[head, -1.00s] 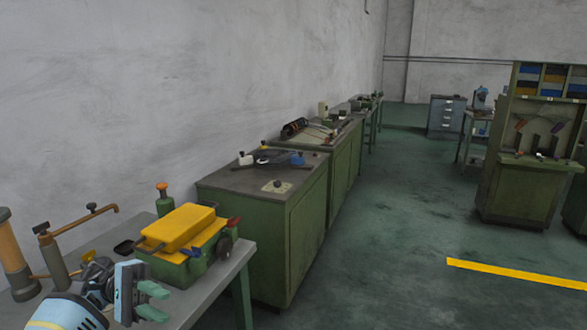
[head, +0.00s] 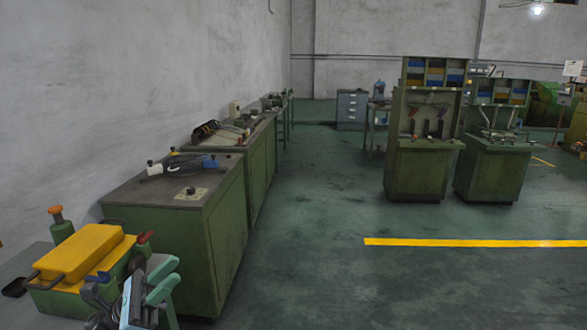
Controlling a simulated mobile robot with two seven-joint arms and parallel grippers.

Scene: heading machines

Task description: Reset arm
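My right gripper is out of view.
A green cabinet (head: 222,240) stands just beyond, with a cable and small tools on top. More benches run along the wall. Green workstations (head: 420,175) stand at the right. The floor between is clear, crossed by a yellow line (head: 470,243).

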